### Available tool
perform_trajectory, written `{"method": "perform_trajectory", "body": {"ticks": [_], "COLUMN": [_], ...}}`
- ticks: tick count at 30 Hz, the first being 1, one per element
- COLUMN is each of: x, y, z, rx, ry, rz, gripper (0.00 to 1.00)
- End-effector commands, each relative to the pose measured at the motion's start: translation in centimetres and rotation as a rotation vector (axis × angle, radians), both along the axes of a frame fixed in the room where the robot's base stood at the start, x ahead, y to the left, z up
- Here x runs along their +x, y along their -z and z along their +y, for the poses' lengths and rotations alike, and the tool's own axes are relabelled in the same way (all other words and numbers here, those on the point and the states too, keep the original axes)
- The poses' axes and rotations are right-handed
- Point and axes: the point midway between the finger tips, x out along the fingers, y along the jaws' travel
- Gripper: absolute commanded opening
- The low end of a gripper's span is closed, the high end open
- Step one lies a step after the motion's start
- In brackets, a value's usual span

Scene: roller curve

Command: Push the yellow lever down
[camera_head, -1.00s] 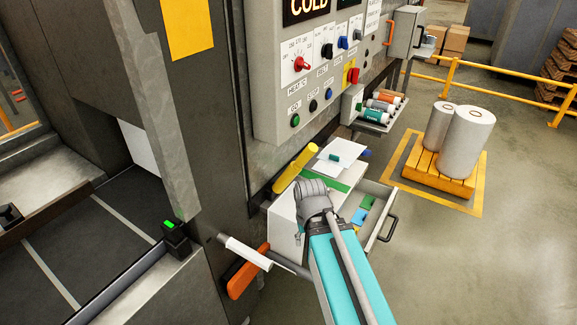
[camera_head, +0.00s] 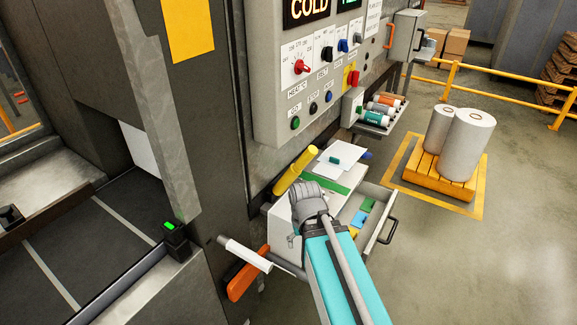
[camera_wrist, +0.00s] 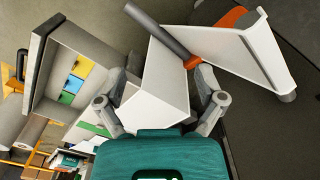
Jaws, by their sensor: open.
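The yellow lever (camera_head: 296,170) is a thick yellow bar that slants up to the right from the machine's side, in the head view. My gripper (camera_head: 300,203) is just in front of and below it, over the white cabinet top. A gap seems to show between them; contact cannot be told. In the wrist view, my gripper (camera_wrist: 160,82) has its two grey fingers spread, with a white surface beyond them and nothing held. I cannot make out the yellow lever in the wrist view.
An open drawer (camera_head: 381,240) with coloured items is right of my arm. A white-sleeved bar (camera_head: 245,254) and an orange handle (camera_head: 247,274) stick out at left. The control panel (camera_head: 272,100) stands above. Papers (camera_head: 335,160) lie behind the gripper.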

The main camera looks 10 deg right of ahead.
Motion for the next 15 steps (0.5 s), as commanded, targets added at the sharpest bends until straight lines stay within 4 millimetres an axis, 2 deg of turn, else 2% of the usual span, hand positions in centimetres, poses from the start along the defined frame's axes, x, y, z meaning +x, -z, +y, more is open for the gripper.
{"method": "perform_trajectory", "body": {"ticks": [1,8,12,15], "x": [0.1,1.1,2.2,3.1], "y": [-0.2,-1.6,-3.2,-4.6], "z": [0.0,-0.2,-0.4,-0.6], "rx": [0.001,0.011,0.022,0.031], "ry": [-0.001,-0.023,-0.050,-0.074], "rz": [0.000,-0.006,-0.013,-0.019], "gripper": [0.67,0.24,0.00,0.00]}}
